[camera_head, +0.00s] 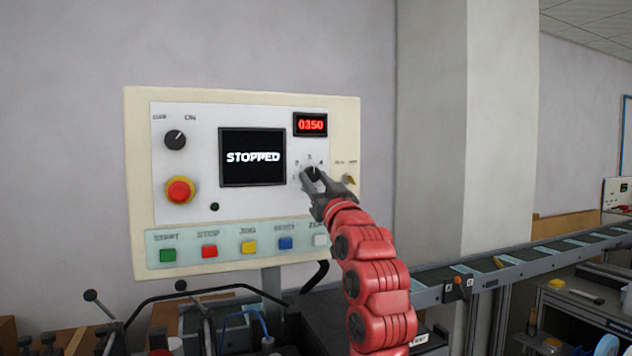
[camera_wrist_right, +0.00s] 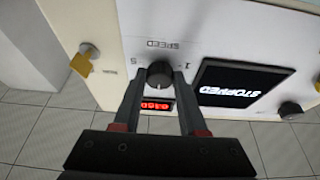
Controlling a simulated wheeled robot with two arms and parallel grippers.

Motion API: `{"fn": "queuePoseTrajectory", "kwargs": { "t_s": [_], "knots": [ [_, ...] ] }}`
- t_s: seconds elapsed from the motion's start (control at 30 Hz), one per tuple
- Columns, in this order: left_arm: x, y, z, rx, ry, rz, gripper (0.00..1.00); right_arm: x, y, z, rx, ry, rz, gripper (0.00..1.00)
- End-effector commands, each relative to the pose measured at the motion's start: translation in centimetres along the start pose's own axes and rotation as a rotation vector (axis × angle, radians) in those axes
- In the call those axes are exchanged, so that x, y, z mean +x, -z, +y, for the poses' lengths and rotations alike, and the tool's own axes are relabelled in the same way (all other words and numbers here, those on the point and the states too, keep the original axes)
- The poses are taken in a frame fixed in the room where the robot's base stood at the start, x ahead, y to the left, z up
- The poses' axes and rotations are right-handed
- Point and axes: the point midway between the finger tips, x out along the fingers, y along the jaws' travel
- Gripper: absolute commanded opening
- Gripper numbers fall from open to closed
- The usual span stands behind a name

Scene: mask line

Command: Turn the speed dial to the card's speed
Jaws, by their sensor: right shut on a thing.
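The black speed dial (camera_head: 313,172) sits on the white control panel, right of the screen, with 2, 3 and 4 around its top. My right gripper (camera_head: 311,182) is shut on it. In the right wrist view the dial (camera_wrist_right: 159,73) lies between the two fingertips (camera_wrist_right: 158,82), with SPEED, 1 and 5 printed around it. I cannot read where its pointer stands. The screen (camera_head: 252,157) reads STOPPED. The red display (camera_head: 310,125) above the dial reads 0350. I see no readable speed card. My left gripper is not in view.
A yellow key switch (camera_head: 349,180) is close right of the dial. A red stop button (camera_head: 180,190) and an OFF/ON knob (camera_head: 175,140) are on the left. Coloured buttons, such as the green START (camera_head: 168,255), line the bottom. A conveyor (camera_head: 490,273) runs off right.

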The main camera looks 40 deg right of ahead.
Motion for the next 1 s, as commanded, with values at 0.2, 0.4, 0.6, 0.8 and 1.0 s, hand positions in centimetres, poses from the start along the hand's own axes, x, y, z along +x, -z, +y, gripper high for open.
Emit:
{"fn": "queuePoseTrajectory", "kwargs": {
  "t_s": [0.2,0.4,0.6,0.8,1.0],
  "knots": [
    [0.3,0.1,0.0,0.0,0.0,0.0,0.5,0.0,0.1,-0.1,0.029,-0.01,0.0,0.0],
    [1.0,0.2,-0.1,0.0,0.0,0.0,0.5,0.1,0.2,-0.3,0.121,-0.047,0.0,0.0],
    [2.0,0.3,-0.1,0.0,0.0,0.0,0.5,0.2,0.3,-0.5,0.27,-0.109,-0.001,0.0],
    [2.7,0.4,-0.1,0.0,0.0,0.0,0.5,0.1,0.4,-0.7,0.437,-0.179,0.002,0.0],
    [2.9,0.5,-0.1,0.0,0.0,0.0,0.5,0.1,0.3,-0.7,0.587,-0.242,0.0,0.0]
  ]
}}
